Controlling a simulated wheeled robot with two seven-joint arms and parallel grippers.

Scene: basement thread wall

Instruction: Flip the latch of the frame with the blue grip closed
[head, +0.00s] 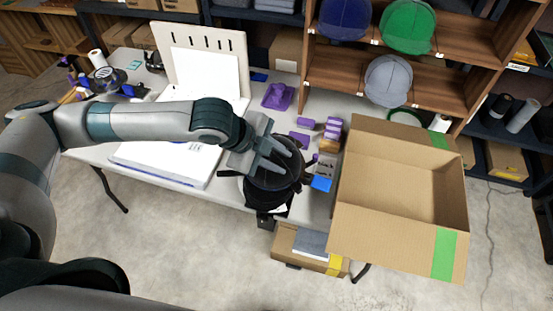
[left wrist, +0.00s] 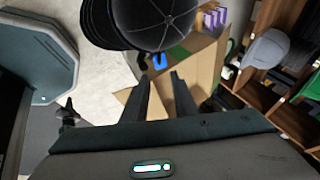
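A black cap (head: 272,183) sits on a dark frame at the table's front edge. A blue grip (head: 320,183) sticks out at its right side. In the left wrist view the cap (left wrist: 155,20) is at the top, with the blue grip (left wrist: 160,62) just below it. My left gripper (head: 287,158) is over the cap in the head view, its fingers apart and empty. In the left wrist view its fingertips (left wrist: 159,78) point toward the blue grip, with a gap that I cannot measure. I cannot make out the latch or its position. My right gripper is not in view.
A large open cardboard box (head: 400,145) stands right of the cap. Purple blocks (head: 306,123) lie behind it on the white table (head: 230,190). A shelf (head: 440,68) with caps is at the back. A slotted board (head: 195,45) stands at the back left.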

